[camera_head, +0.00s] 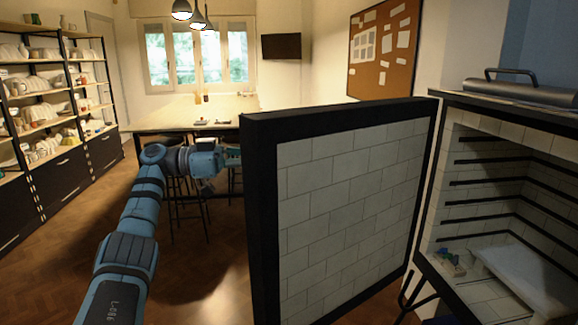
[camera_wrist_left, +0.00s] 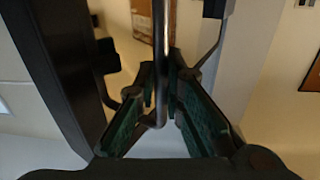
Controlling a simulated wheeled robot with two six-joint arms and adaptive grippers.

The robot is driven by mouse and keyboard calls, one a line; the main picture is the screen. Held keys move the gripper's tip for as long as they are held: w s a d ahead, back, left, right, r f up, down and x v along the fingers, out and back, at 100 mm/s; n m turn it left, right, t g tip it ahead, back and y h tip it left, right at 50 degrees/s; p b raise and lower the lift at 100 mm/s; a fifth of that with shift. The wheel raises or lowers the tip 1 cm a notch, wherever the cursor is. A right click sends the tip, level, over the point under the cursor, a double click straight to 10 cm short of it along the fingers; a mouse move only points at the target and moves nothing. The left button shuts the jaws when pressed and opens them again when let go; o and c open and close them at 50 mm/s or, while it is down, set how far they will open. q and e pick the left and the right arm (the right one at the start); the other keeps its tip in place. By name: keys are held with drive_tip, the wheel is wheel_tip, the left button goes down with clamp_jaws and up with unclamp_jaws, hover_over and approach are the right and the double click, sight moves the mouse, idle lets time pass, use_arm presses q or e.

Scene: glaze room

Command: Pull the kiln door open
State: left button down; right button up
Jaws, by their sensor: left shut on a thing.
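The kiln door (camera_head: 345,205) stands wide open in the head view, its brick-lined inner face toward me and its black frame edge near the middle. The kiln (camera_head: 520,200) is at the right with its lined interior showing. My left gripper (camera_head: 232,156) reaches behind the door's left edge, where its fingertips are partly hidden. In the left wrist view, a metal bar handle (camera_wrist_left: 161,60) runs between the fingers of my left gripper (camera_wrist_left: 165,90), which is shut on it. The door's dark edge (camera_wrist_left: 60,70) also shows there. My right gripper is not in view.
Shelves of pottery (camera_head: 55,110) stand along the left wall. A work table (camera_head: 190,115) with stools under it is at the back. A corkboard (camera_head: 383,48) hangs on the far right wall. Bare wooden floor (camera_head: 190,280) lies left of the door.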

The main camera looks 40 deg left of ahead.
use_arm(q)
drive_tip(key=shift+w+a, duration=0.1)
drive_tip(key=shift+a, duration=0.15)
drive_tip(key=c, duration=1.7)
unclamp_jaws()
drive_tip(key=shift+w, duration=0.15)
